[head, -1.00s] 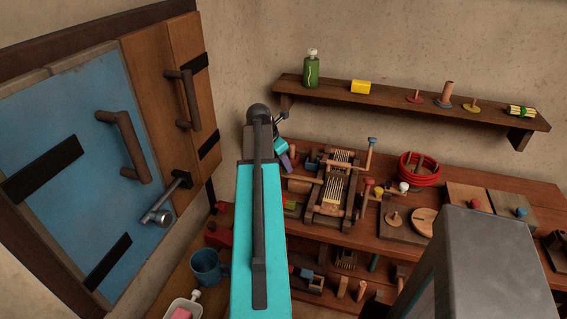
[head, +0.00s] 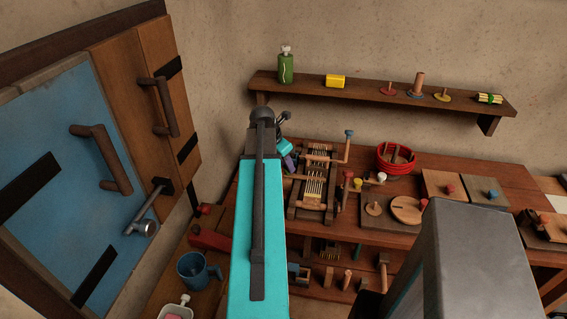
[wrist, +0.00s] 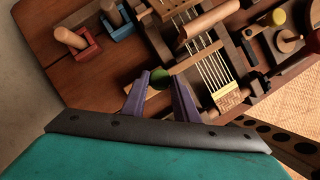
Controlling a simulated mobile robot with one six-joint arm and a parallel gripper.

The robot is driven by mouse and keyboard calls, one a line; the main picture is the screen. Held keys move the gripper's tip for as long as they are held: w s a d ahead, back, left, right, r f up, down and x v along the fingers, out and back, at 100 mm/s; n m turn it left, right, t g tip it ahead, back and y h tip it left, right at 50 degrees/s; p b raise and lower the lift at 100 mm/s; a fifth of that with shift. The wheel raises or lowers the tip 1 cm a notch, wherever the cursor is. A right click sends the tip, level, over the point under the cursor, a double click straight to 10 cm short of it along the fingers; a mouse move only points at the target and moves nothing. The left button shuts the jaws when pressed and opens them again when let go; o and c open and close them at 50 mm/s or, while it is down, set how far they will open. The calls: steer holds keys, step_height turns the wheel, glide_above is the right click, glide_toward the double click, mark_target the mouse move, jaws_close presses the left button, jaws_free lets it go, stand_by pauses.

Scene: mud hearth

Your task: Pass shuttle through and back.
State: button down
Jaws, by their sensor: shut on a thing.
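The small wooden loom (head: 313,187) stands on the bench, with pale warp threads (wrist: 212,68) stretched along its frame and a yellow band at one end. My gripper (wrist: 159,84) is shut on a small green piece (wrist: 160,76), probably the shuttle; only its rounded end shows between the purple fingertips. The gripper is just left of the loom's side frame, near the threads. Whether the green piece touches the threads I cannot tell. In the head view my arm hides most of the gripper (head: 289,160) and what it holds.
Red and blue blocks with wooden pegs (wrist: 117,20) lie left of the loom. A wall shelf (head: 380,97) runs above; a blue cupboard door (head: 70,190) stands left.

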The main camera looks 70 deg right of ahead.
steer(key=c, duration=1.4)
jaws_free()
steer(key=shift+r, duration=0.15)
steer(key=shift+b+v, duration=1.15)
steer(key=shift+v, duration=5.65)
steer(key=shift+w, duration=0.1)
